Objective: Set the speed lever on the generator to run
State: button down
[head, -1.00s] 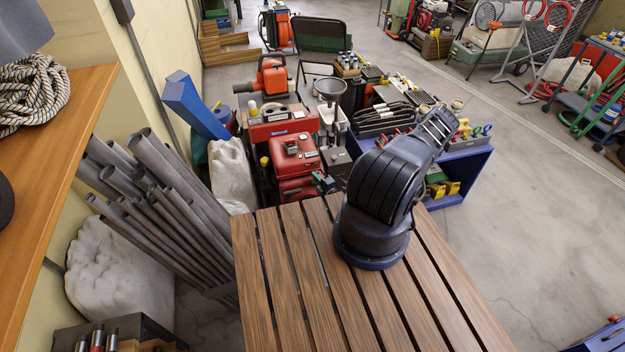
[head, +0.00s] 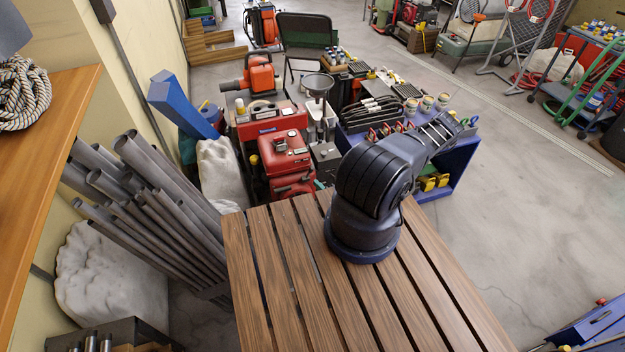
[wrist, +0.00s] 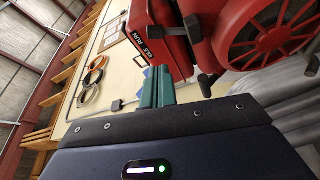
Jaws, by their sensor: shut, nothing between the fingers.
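The red generator (head: 285,155) stands beyond the slatted bench in the head view. It fills the upper right of the wrist view (wrist: 155,25), where its side bears an upside-down label reading IDLE and RUN (wrist: 143,45). A dark lever-like part (wrist: 192,28) sticks out of the red housing right of the label; I cannot tell for certain that it is the speed lever, nor its setting. My gripper (wrist: 157,80) has teal fingers, shut and empty, just below the housing in the wrist view. Whether they touch it is unclear. In the head view the gripper is mostly hidden behind my arm.
A round red slotted cover (wrist: 265,35) and a dark knobbed rod (wrist: 207,82) are close by on the right. A blue tool bench (head: 455,165) stands right of the generator. Grey pipes (head: 140,195) lean at left. The slatted bench (head: 290,265) has bare space; open floor lies right.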

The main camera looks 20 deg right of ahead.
jog(key=shift+v, duration=1)
jog(key=w+d+r+n+g+y, duration=0.1)
jog(key=w+r+n+g+y, duration=0.1)
jog(key=r+n+g+y, duration=0.45)
jog(key=w+d+r+n+g+y, duration=0.1)
jog(key=w+r+n+y, duration=0.15)
jog(key=r+n, duration=0.8)
jog(key=s+a+r+n+g+h, duration=0.1)
jog(key=a+r+n+g, duration=0.1)
jog(key=r+n+g, duration=0.6)
jog(key=s+a+r+n+g, duration=0.1)
jog(key=a+r+n+g, duration=0.15)
jog(key=r+n, duration=0.75)
jog(key=s+r+n+t+h, duration=0.1)
jog(key=s+r+n+h, duration=0.3)
jog(key=r, duration=0.7)
jog(key=s+a+r+n+t+h, duration=0.1)
jog(key=s+r+n+t+h, duration=0.1)
jog(key=s+r+n+h, duration=0.3)
jog(key=s+r+n+t+h, duration=0.1)
jog(key=s+r+n+h, duration=0.4)
jog(key=r, duration=1.4)
jog(key=s+n, duration=0.3)
jog(key=s, duration=0.3)
jog(key=shift+s+a+n+t, duration=0.4)
